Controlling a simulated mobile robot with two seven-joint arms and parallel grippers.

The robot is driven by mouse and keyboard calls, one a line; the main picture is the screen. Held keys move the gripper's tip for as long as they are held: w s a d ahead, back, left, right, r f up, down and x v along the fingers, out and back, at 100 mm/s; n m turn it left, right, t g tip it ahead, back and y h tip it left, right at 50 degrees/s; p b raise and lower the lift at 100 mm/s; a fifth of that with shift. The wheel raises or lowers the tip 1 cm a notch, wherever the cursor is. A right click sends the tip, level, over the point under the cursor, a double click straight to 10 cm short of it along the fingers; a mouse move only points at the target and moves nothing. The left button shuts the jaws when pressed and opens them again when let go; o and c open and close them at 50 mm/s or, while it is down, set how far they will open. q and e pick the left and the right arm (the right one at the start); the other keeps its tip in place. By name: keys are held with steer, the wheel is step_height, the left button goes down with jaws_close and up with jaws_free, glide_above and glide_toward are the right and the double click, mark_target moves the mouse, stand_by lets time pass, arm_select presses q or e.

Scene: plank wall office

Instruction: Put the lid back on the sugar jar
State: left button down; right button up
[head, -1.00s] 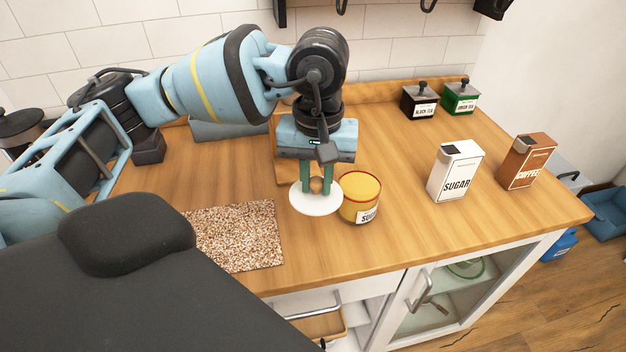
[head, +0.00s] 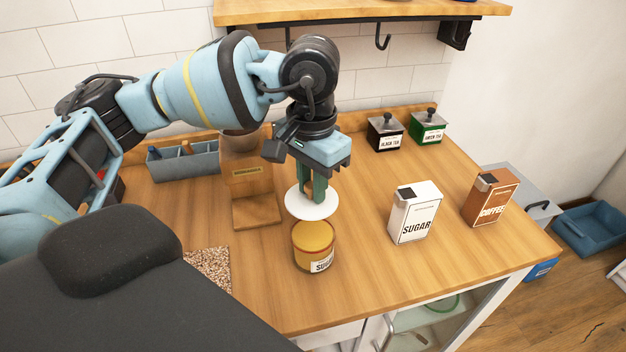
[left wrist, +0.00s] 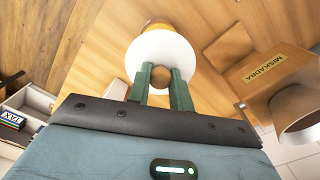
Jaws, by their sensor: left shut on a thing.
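The sugar jar (head: 314,247) is a round yellow-brown jar with a white label, standing on the wooden counter. My left gripper (head: 312,190) is shut on the knob of the white round lid (head: 311,207). In the head view the lid appears just behind and above the jar, not seated on it. In the left wrist view the green fingers (left wrist: 162,78) grip the round wooden knob, with the white lid (left wrist: 160,48) beyond it. Part of the jar (left wrist: 158,23) shows past the lid's edge. My right gripper is not in view.
A white sugar box (head: 415,214) and a brown coffee box (head: 490,197) stand to the right. Black and green tea tins (head: 386,132) are at the back. A wooden stand (head: 256,210), a grey-blue caddy (head: 185,160) and a speckled mat (head: 212,266) lie left.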

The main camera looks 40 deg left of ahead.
arm_select(q)
steer(key=shift+f+b, duration=0.75)
steer(key=shift+f, duration=1.6)
steer(key=shift+w+f+b, duration=0.1)
steer(key=shift+f+b, duration=0.25)
steer(key=shift+f, duration=0.4)
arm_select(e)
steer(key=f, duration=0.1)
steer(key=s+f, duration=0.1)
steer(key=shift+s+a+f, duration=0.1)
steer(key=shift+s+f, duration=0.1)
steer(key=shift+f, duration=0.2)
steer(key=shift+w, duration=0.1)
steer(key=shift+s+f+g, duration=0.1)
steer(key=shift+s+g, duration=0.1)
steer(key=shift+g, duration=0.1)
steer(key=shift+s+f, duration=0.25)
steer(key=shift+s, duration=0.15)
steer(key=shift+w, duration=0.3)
arm_select(q)
steer(key=shift+b, duration=0.3)
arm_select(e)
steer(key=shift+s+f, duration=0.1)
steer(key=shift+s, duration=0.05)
